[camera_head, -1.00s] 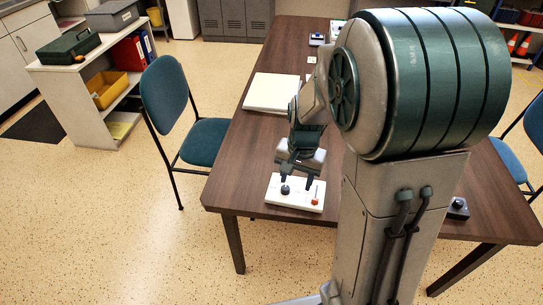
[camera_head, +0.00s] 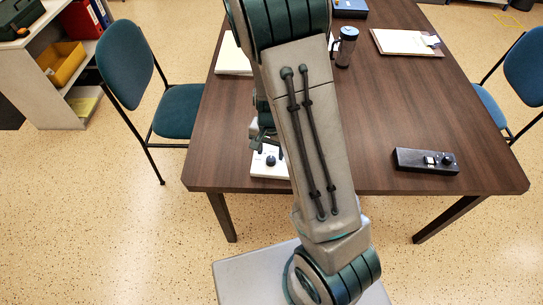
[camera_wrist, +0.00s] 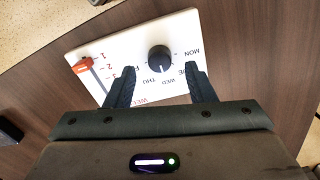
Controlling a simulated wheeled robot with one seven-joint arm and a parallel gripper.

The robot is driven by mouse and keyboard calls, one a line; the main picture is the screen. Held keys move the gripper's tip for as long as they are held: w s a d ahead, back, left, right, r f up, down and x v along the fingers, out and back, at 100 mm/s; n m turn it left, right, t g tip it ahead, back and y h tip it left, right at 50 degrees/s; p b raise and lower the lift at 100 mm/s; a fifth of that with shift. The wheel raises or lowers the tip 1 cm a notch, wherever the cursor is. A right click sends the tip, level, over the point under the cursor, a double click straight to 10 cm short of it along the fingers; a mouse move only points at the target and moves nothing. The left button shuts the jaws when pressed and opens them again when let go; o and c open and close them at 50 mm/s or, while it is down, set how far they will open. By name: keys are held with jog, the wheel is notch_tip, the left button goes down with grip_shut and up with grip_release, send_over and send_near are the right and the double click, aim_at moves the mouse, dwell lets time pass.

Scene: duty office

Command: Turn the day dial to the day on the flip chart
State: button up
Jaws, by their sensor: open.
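The day dial is a black round knob (camera_wrist: 159,58) on a white panel (camera_wrist: 107,42) printed with MON, WED, THU and other partly hidden day names. In the head view the knob (camera_head: 271,160) and panel (camera_head: 262,169) lie at the table's near edge, partly behind my arm. My gripper (camera_wrist: 161,73) is open above the panel, one finger on each side of the knob in the wrist view, with visible gaps. I cannot tell which day the knob points to. In the head view my gripper (camera_head: 267,143) is partly hidden. I cannot make out the flip chart in the current views.
A red slider (camera_wrist: 83,65) marked 1, 2, 3 sits on the same panel. A black control box (camera_head: 427,161) lies to the right on the brown table (camera_head: 380,115). A blue chair (camera_head: 128,60) is at left.

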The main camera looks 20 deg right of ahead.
aim_at(271, 159)
jog(key=shift+f, duration=1.65)
jog(key=c, duration=1)
jog(key=shift+o, duration=0.2)
jog(key=shift+n+b, duration=0.3)
jog(key=shift+b, duration=0.05)
jog(key=n+b, duration=0.2)
jog(key=n, duration=0.1)
jog(key=shift+f, duration=0.1)
jog(key=shift+n+b, duration=1.1)
jog(key=shift+n, duration=0.9)
